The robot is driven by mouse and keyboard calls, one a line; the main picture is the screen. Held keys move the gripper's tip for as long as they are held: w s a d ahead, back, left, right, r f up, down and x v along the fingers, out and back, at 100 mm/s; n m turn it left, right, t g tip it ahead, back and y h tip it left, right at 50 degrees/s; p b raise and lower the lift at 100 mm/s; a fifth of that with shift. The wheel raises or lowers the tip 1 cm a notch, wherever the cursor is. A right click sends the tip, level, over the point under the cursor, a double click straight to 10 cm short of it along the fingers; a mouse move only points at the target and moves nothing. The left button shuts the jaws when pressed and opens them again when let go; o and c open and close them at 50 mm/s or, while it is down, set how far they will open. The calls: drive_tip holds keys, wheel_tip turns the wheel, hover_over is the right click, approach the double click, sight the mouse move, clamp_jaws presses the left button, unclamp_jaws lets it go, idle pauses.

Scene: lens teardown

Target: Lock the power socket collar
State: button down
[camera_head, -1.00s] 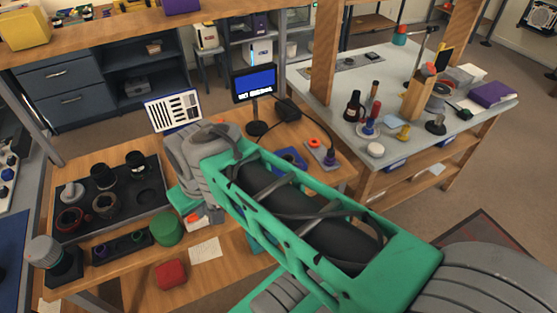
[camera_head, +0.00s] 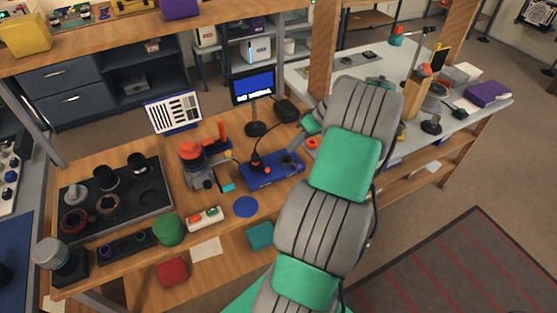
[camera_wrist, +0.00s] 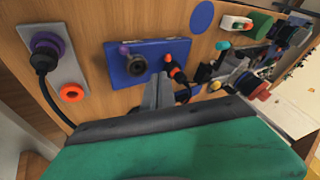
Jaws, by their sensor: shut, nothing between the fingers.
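In the wrist view, a grey plate (camera_wrist: 58,70) carries a purple collar (camera_wrist: 47,43) around a black plug with a cable, apparently the power socket. An orange ring (camera_wrist: 71,93) sits on the plate's near end. The collar is hidden behind my arm in the head view; whether it is locked cannot be told. My gripper (camera_wrist: 160,80) is shut and empty, by the near edge of the blue board (camera_wrist: 122,66), to the right of the collar in the wrist view. My gripper also shows near the blue board in the head view (camera_head: 290,160).
A monitor (camera_head: 254,86) stands behind. A black parts tray (camera_head: 150,217) is at left. A blue disc (camera_head: 245,207) lies on open bench.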

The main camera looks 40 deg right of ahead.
sight(277, 170)
drive_tip(key=x, duration=1)
drive_tip(key=shift+p, duration=0.4)
drive_tip(key=shift+s, duration=0.1)
